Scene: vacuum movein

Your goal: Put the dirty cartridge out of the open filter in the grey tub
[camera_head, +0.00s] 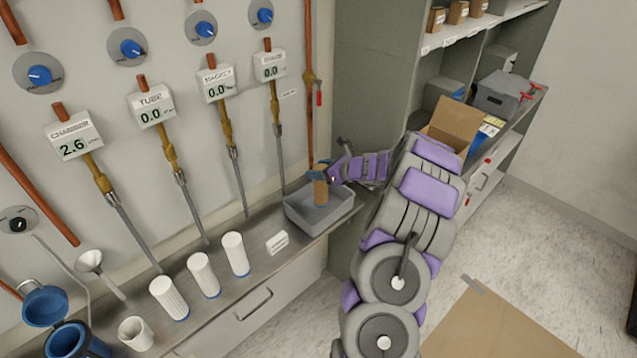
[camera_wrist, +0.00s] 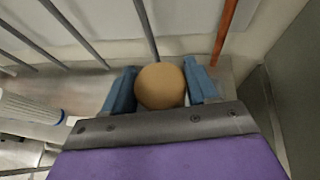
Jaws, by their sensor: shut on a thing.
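The dirty cartridge (camera_head: 321,185) is a tan-brown cylinder, held upright in my gripper (camera_head: 323,174). The wrist view looks down on its round tan end (camera_wrist: 161,86) between the two blue fingers of my gripper (camera_wrist: 162,88). The grey tub (camera_head: 306,224) sits on the right end of the metal counter. The cartridge is over the tub, its lower end at or just inside the opening; I cannot tell whether it touches the bottom. The open filter (camera_head: 68,338) is a blue housing at the lower left, with its blue lid (camera_head: 45,303) raised.
A white cup (camera_head: 136,333) stands near the filter. Metal pipes (camera_head: 236,180) run down the wall behind. A cardboard box (camera_head: 450,120) is on the shelf at right.

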